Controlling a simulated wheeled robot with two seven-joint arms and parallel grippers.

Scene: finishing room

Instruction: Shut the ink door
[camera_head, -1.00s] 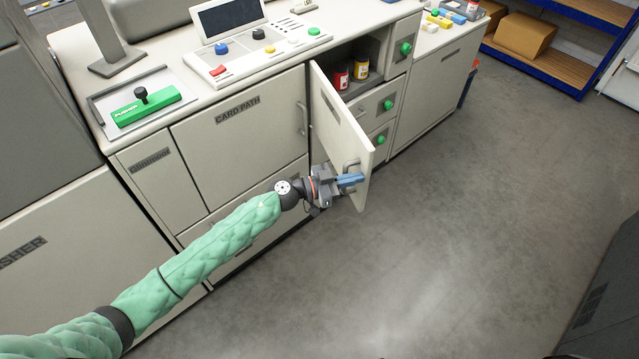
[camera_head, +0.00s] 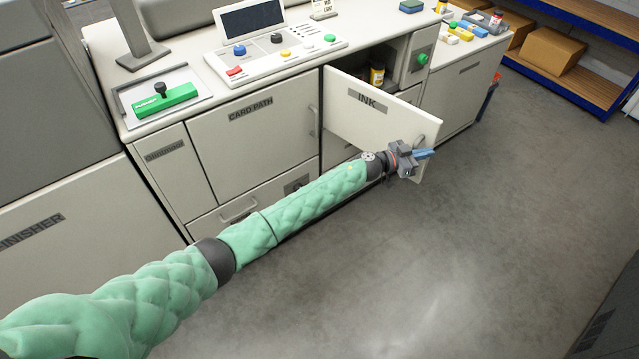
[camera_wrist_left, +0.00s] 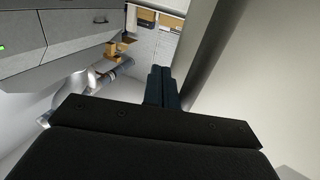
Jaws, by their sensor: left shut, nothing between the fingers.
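The ink door (camera_head: 345,110) is a pale panel labelled INK, hinged at its left edge and standing partly open from the cabinet. My right gripper is not in view.
The card path door (camera_head: 262,135) is shut, left of the ink door. A green knob (camera_head: 422,59) is on a front right of the opening. A control panel (camera_head: 275,55) and a green pusher (camera_head: 166,98) are on the counter. The floor (camera_head: 450,250) in front is clear.

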